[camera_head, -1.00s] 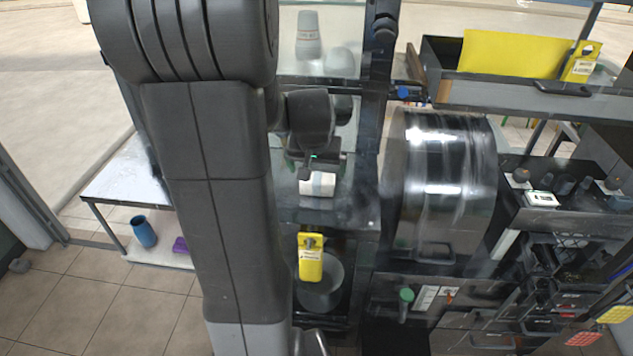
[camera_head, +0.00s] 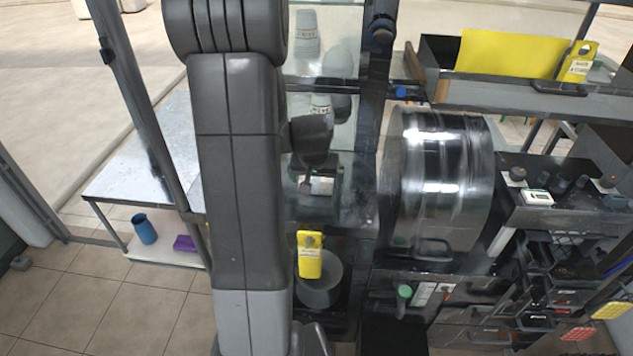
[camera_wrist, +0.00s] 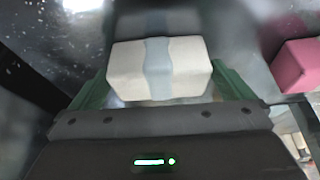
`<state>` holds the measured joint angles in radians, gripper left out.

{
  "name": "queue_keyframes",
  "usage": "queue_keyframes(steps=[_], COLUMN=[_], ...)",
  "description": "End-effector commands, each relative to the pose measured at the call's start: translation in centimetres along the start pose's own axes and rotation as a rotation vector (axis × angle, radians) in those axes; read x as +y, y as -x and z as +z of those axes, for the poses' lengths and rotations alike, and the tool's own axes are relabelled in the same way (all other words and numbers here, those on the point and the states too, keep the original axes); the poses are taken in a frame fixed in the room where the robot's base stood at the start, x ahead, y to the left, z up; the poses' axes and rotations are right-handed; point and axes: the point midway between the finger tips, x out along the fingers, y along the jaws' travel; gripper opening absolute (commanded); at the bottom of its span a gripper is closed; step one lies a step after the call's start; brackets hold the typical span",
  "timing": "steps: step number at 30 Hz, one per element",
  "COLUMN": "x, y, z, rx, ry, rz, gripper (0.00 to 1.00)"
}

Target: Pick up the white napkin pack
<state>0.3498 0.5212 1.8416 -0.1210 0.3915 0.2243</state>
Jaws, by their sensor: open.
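The white napkin pack (camera_wrist: 130,72) with a pale blue-grey band lies in the middle of the wrist view. In the head view the napkin pack (camera_head: 322,186) is a small white patch inside the press, partly hidden by my gripper. My gripper (camera_wrist: 162,80) is open, with its green fingers on either side of the pack. The near part of the pack lies between them. I cannot tell whether either finger touches it. In the head view my gripper (camera_head: 318,178) is right at the pack, its fingers mostly hidden.
A pink block (camera_wrist: 297,66) lies to the right of the pack in the wrist view. Stacked cups (camera_head: 306,40) stand behind the glass. A shiny metal drum (camera_head: 440,180) stands to the right. A yellow tag (camera_head: 310,255) hangs below, in front of a bin.

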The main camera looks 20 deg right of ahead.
Motion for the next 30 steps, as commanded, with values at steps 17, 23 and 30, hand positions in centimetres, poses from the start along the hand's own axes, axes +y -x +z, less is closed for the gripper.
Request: queue_keyframes(steps=[17, 23, 30], x=[0.0, 0.0, 0.0], y=[0.1, 1.9, 6.2], z=[-0.1, -0.9, -2.7], rx=[0.001, 0.006, 0.008], ry=[0.0, 0.0, 0.0], rz=[0.0, -0.001, -0.001], gripper=[0.59, 0.59, 0.59])
